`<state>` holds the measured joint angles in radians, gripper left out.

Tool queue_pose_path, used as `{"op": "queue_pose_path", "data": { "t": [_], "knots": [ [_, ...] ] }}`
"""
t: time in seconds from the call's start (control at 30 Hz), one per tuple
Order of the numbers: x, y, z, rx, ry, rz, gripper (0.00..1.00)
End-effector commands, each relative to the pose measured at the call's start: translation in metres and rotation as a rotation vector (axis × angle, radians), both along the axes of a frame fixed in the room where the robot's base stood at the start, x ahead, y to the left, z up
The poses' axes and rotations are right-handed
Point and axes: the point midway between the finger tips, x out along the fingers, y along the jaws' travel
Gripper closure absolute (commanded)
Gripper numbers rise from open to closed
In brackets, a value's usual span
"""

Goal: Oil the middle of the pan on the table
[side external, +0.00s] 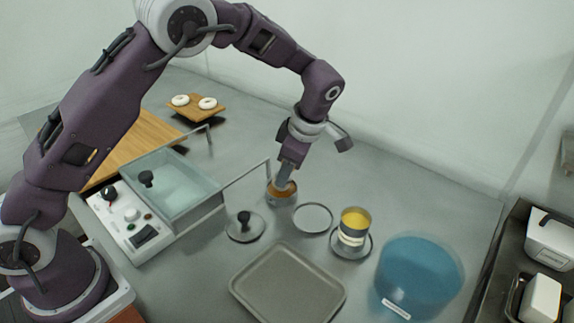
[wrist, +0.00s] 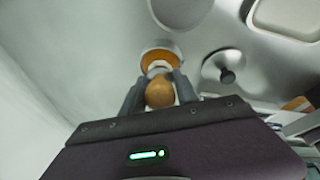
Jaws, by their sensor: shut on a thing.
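The pan, a grey rectangular tray (side external: 287,284), lies bare on the table at the front; its corner shows at the upper right of the wrist view (wrist: 290,14). My gripper (side external: 287,178) points down behind it, away from the pan. In the wrist view its fingers (wrist: 160,92) are shut on a brush-like tool with a rounded tan handle end (wrist: 160,93). The tool's lower part is at a small pot with an orange-brown inside (side external: 281,194); whether its tip touches the contents is hidden.
An empty round saucer (side external: 313,218) and a lid with a black knob (side external: 245,228) lie between the pot and the pan. A blue tub (side external: 420,275) stands at the right.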

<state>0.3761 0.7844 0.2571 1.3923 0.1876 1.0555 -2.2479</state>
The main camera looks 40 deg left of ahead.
Motion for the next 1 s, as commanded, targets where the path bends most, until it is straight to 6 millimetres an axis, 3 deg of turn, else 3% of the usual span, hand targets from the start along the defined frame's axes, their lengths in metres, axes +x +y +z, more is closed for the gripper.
{"op": "queue_pose_path", "data": {
  "t": [1.0],
  "knots": [
    [0.0,-0.0001,-0.0054,0.0,0.0,0.0,1.0]
  ]
}}
